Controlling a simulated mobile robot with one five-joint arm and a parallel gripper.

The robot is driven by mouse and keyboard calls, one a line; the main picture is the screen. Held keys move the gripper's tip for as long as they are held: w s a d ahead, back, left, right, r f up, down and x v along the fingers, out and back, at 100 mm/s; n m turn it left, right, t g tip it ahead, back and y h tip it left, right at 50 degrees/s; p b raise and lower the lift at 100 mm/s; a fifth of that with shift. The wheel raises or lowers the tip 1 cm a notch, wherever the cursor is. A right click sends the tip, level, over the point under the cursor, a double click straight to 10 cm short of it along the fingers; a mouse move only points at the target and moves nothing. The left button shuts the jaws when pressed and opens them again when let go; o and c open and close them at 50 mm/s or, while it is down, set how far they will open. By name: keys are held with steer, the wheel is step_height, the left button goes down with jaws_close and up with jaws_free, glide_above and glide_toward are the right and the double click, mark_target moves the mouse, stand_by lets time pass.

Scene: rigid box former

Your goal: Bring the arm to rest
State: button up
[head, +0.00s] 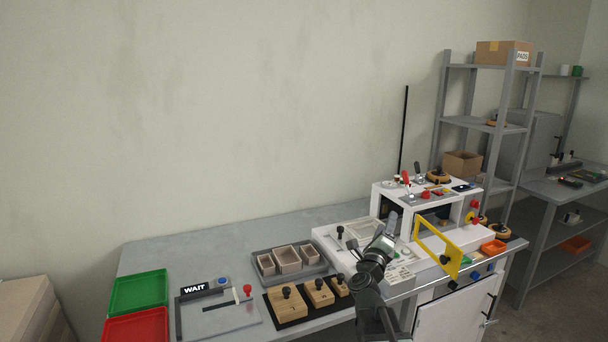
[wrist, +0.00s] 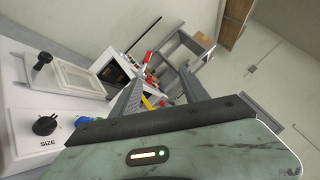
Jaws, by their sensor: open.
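My arm rises from the front edge of the bench in the head view, with my gripper (head: 391,220) in the air in front of the white box former (head: 450,212). In the wrist view, the two grey fingers of my gripper (wrist: 157,88) stand apart. Nothing is held between them; parts of the machine show in the gap behind. The former's yellow guard frame (head: 437,248) is just right of my arm and looks swung out. My arm hides part of the former's front.
Wooden blocks with black knobs (head: 318,292) and a grey tray of small boxes (head: 290,262) lie left of my arm. Green (head: 138,292) and red trays (head: 136,325) are at the far left. A SIZE knob (wrist: 46,125) is close in the wrist view. Shelves (head: 490,125) stand right.

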steer(key=s+a+f+n+g+y, duration=0.3)
steer(key=a+f+n+g+y, duration=0.4)
steer(key=a+f+n+y, duration=1.1)
steer(key=s+d+f+n+g+h, duration=0.3)
steer(key=s+d+f+n+g, duration=0.1)
steer(key=s, duration=0.3)
steer(key=s+d+f+n+g+h, duration=0.3)
steer(key=s+f, duration=0.1)
steer(key=s, duration=0.3)
steer(key=s+d+f+n+g+h, duration=0.3)
steer(key=s+d+n+g, duration=0.1)
steer(key=s, duration=0.3)
step_height(320, 180, down, 11)
steer(key=s+b, duration=0.2)
steer(key=b, duration=0.9)
step_height(320, 180, up, 16)
steer(key=p, duration=1.6)
steer(key=shift+a+g, duration=0.3)
steer(key=shift+a, duration=0.15)
